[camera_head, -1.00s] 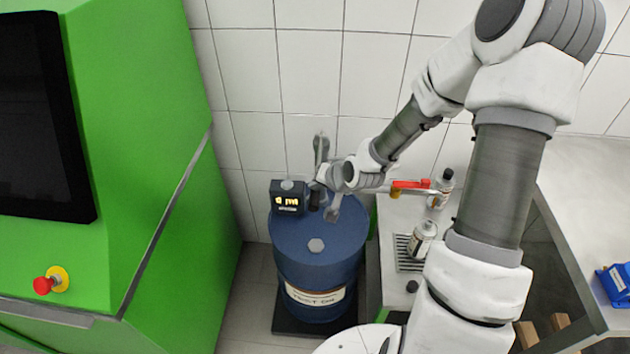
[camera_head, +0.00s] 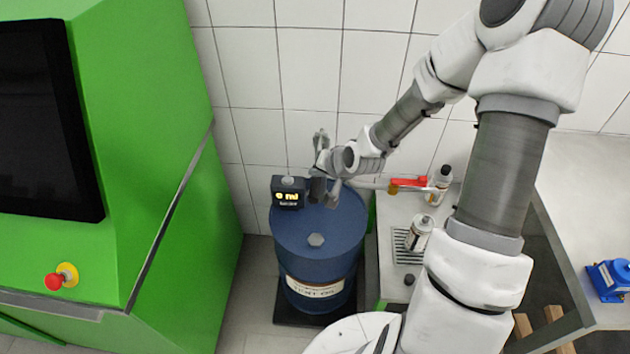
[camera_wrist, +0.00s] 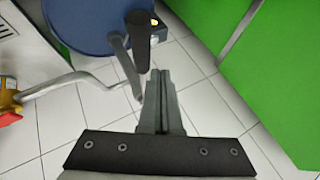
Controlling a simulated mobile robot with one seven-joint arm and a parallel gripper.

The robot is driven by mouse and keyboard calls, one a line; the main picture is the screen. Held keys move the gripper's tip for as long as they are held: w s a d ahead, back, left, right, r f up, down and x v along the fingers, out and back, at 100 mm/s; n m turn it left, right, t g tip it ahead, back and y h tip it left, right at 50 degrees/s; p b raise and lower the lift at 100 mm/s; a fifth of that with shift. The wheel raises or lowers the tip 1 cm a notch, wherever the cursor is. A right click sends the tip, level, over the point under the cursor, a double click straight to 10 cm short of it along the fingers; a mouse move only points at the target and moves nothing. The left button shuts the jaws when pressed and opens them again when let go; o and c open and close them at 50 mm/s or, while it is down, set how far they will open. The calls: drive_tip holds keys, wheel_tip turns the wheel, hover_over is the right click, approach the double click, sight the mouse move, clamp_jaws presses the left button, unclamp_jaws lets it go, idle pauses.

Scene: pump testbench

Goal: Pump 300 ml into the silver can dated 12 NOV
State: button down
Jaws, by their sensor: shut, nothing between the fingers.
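My gripper (camera_wrist: 161,78) is shut and empty in the wrist view. Its fingertips are close to the dark pump handle grip (camera_wrist: 139,38) and its grey crank (camera_wrist: 122,62); contact cannot be told. The pump sits on the blue drum (camera_head: 318,262), and its display (camera_head: 287,197) seems to read 0 ml. A spout pipe (camera_wrist: 70,84) leads to a red-handled valve (camera_head: 409,182). A pale can (camera_head: 419,233) stands on the drip grate (camera_head: 401,246). Another container (camera_head: 441,184) with a dark top stands behind it. Their dates are too small to read.
A green machine (camera_head: 170,200) with a red stop button (camera_head: 53,282) stands at the left. A bench (camera_head: 585,190) holding a blue object (camera_head: 610,280) is at the right. A tiled wall is close behind the drum. Bare floor shows between machine and drum.

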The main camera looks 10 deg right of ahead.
drive_tip(key=shift+w+d+r+p, duration=0.1)
drive_tip(key=shift+r+p, duration=0.7)
drive_tip(key=shift+r, duration=0.3)
drive_tip(key=shift+w+r+p, duration=0.1)
drive_tip(key=shift+r+p, duration=0.7)
drive_tip(key=shift+r, duration=0.25)
drive_tip(key=s+r+n+g+h+b, duration=0.1)
drive_tip(key=s+r+n+h+b, duration=0.45)
drive_tip(key=s+r, duration=0.8)
drive_tip(key=s+r+y, duration=0.1)
drive_tip(key=s+r, duration=0.2)
drive_tip(key=s, duration=0.3)
drive_tip(key=s+r+g+y+p, duration=0.1)
drive_tip(key=s+r, duration=0.3)
drive_tip(key=s, duration=0.2)
drive_tip(key=shift+s+r, duration=0.2)
drive_tip(key=shift+s, duration=0.05)
drive_tip(key=shift+y, duration=0.25)
